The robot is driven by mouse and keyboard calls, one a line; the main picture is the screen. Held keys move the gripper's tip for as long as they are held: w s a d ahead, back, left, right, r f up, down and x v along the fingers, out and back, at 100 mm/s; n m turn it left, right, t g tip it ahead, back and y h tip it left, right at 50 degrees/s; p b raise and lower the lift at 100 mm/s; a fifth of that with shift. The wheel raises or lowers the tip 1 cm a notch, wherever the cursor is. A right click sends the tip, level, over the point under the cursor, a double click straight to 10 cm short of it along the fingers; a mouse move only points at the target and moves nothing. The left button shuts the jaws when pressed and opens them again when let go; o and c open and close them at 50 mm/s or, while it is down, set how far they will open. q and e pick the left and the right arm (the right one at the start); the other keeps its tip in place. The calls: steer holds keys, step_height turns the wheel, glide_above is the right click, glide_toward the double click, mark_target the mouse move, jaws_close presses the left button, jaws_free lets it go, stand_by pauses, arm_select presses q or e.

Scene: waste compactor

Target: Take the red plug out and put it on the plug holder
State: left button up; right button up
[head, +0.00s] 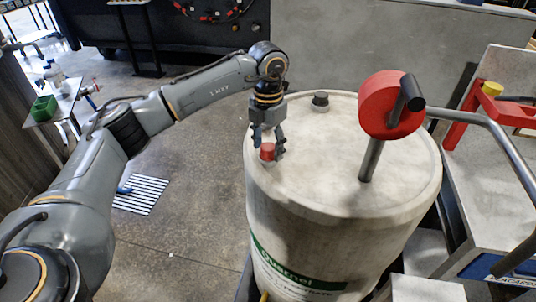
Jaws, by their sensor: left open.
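The red plug (267,152) sits upright near the left edge of the top of a large pale drum (330,185). My left gripper (268,145) points down over it, its open fingers on either side of the plug. I cannot tell whether the fingers touch it. I cannot make out for certain which thing is the plug holder. A red bracket (468,115) with a yellow piece (492,88) stands on the grey bench at the right. My right gripper is not in view.
A dark cap (320,100) sits farther back on the drum. A red disc (385,105) on a metal rod rises from the drum's right half, with a bent grey pipe (480,122) beyond it. A small table with a green bin (44,108) stands far left.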

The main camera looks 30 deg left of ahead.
arm_select(q)
steer(key=m, duration=0.3)
steer(key=shift+f+m, duration=0.1)
steer(key=shift+m, duration=0.2)
steer(key=shift+m+b, duration=0.35)
steer(key=shift+m, duration=0.85)
jaws_close()
steer(key=n, duration=0.5)
steer(key=shift+p, duration=0.3)
steer(key=n, duration=0.5)
steer(key=shift+p, duration=0.35)
steer(key=shift+n, duration=0.3)
